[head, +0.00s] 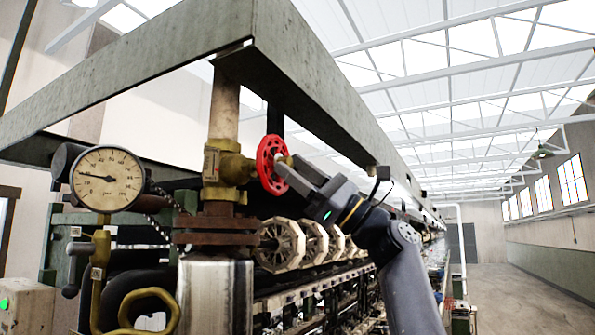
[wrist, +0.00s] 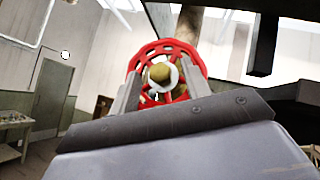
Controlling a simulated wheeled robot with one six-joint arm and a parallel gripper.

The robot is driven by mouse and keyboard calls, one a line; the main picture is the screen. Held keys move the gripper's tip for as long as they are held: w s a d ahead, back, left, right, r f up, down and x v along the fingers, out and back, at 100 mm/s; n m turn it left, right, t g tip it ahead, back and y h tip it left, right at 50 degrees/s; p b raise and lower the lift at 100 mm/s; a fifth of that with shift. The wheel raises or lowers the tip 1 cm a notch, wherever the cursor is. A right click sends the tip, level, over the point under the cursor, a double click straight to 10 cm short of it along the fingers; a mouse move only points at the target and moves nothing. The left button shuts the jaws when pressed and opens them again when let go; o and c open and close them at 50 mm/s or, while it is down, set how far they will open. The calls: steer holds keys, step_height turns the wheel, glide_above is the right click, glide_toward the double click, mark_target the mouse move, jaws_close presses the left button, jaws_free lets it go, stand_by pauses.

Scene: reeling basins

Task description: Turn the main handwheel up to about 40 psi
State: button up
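The red main handwheel (head: 272,165) sits on a brass valve (head: 229,168) on the vertical pipe. In the wrist view the handwheel (wrist: 188,50) faces me, with its hub (wrist: 159,73) in the middle. My gripper (head: 284,167) is at the wheel's right side in the head view. In the wrist view its two fingers (wrist: 160,82) stand apart, one on each side of the hub, with gaps showing. Whether the tips touch the wheel is unclear. The round psi gauge (head: 107,179) is at the left; its needle points left and slightly up, and its small numbers are hard to read.
A grey beam frame (head: 300,60) runs overhead, close above my gripper. Several pale reels (head: 282,245) line the machine below the wheel. A curved brass pipe (head: 148,296) is at the lower left. The aisle floor (head: 515,285) on the right is clear.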

steer(key=shift+d+f, duration=0.1)
steer(key=b+v, duration=0.5)
steer(key=v, duration=0.5)
steer(key=shift+d+f, duration=0.2)
steer(key=shift+a, duration=0.1)
steer(key=s+a+f+m+t+h+b, duration=0.1)
steer(key=s+a+m+t+h+b, duration=0.25)
steer(key=m+t, duration=0.9)
steer(key=w+a+r+m+p, duration=0.1)
steer(key=w+a+r+p, duration=0.3)
steer(key=a+r+p, duration=0.1)
steer(key=shift+w+a+r+g+p, duration=0.3)
steer(key=shift+r+p, duration=0.5)
steer(key=shift+r, duration=0.35)
